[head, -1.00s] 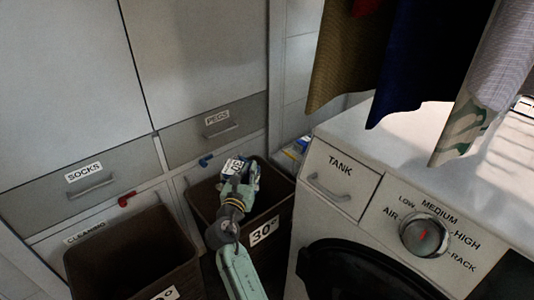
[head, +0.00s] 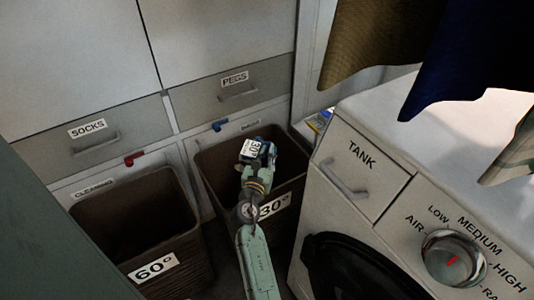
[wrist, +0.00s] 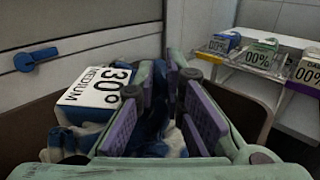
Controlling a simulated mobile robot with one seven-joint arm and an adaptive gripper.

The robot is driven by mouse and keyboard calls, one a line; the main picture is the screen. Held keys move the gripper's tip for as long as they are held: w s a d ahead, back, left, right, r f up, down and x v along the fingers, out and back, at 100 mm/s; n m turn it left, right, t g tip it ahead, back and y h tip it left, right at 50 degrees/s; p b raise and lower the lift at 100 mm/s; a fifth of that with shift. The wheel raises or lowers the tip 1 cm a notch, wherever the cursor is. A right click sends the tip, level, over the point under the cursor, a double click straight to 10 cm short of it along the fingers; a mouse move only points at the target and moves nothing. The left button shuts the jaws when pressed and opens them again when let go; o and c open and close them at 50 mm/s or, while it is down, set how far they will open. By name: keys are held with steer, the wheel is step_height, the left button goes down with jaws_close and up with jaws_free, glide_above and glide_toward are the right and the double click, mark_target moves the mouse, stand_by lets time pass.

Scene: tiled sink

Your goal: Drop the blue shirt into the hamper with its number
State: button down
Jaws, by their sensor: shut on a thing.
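My gripper (head: 258,172) is shut on a blue and white cloth (wrist: 158,135), the blue shirt. The shirt carries a white tag (wrist: 97,88) reading "30° MEDIUM". The shirt and tag also show at the end of my arm in the head view, over the opening of the brown hamper labelled "30°" (head: 293,212). Whether the cloth touches the hamper's inside is hard to tell. My arm hides part of the hamper's front and label.
A brown hamper labelled "60°" (head: 186,247) stands to the left. A white machine (head: 385,215) with a dial is close on the right. Clothes (head: 455,60) hang above it. Drawers and cabinets are behind. Small boxes (wrist: 265,48) stand on a shelf in the wrist view.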

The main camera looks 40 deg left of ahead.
step_height(320, 180, down, 2)
steer(key=shift+f+b, duration=0.1)
steer(key=shift+b, duration=0.65)
steer(key=c, duration=1.6)
jaws_free()
steer(key=v, duration=0.7)
steer(key=shift+s+d, duration=0.15)
steer(key=shift+s, duration=0.1)
